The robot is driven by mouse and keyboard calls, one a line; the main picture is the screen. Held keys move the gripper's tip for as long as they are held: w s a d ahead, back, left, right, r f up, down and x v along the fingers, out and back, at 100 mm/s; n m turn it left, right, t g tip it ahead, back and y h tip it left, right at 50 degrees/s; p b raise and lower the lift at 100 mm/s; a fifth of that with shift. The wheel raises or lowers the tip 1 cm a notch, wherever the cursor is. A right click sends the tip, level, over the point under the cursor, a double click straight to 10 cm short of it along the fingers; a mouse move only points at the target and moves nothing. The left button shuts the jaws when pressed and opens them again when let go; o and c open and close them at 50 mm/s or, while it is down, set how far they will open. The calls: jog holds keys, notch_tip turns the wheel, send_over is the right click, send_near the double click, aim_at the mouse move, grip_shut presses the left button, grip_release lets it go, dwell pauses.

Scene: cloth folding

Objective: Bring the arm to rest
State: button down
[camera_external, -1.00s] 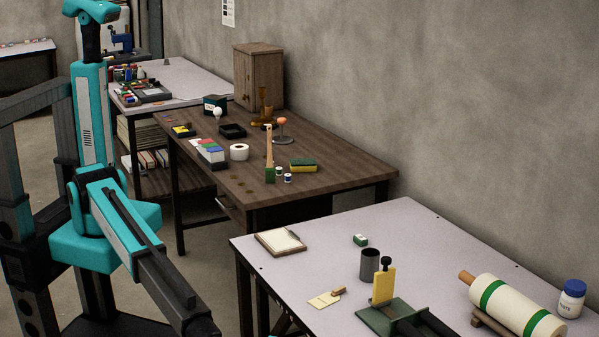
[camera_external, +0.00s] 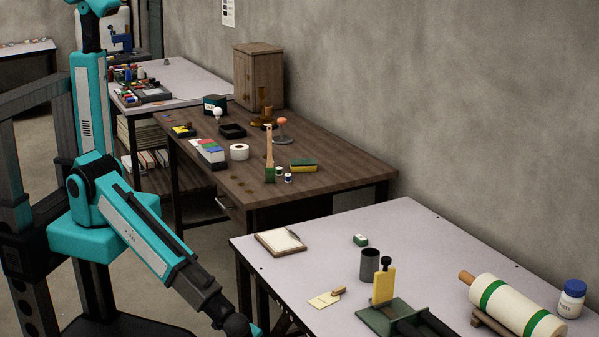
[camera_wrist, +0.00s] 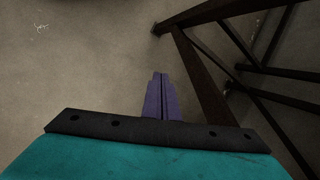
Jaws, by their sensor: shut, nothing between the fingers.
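My gripper (camera_wrist: 160,88) shows in the wrist view as purple fingers pressed together, with nothing between them. It points down over bare floor, beside the dark metal legs of a table (camera_wrist: 205,85). In the external view my arm reaches down and to the right from its column, and its end passes out of the picture at the bottom edge, so the fingers are hidden there. No cloth is seen near the gripper.
The light-topped table (camera_external: 330,235) is just right of my arm, carrying a clipboard (camera_external: 280,242), a dark cup (camera_external: 370,264), a green-based tool (camera_external: 385,318) and a white roll (camera_external: 510,303). A brown workbench (camera_external: 340,175) stands behind. Bare floor (camera_wrist: 80,60) lies below the gripper.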

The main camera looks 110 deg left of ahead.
jog(key=s+f+n+g+h+p, duration=0.1)
jog(key=s+n+g+h, duration=0.1)
jog(key=s, duration=0.9)
jog(key=s+a+f+n+g+h+p, duration=0.1)
jog(key=s+n+g+h, duration=0.1)
jog(key=s, duration=1)
jog(key=shift+s+a+f+g+h, duration=0.3)
jog(key=shift+f+g+h, duration=0.1)
jog(key=shift+h, duration=0.2)
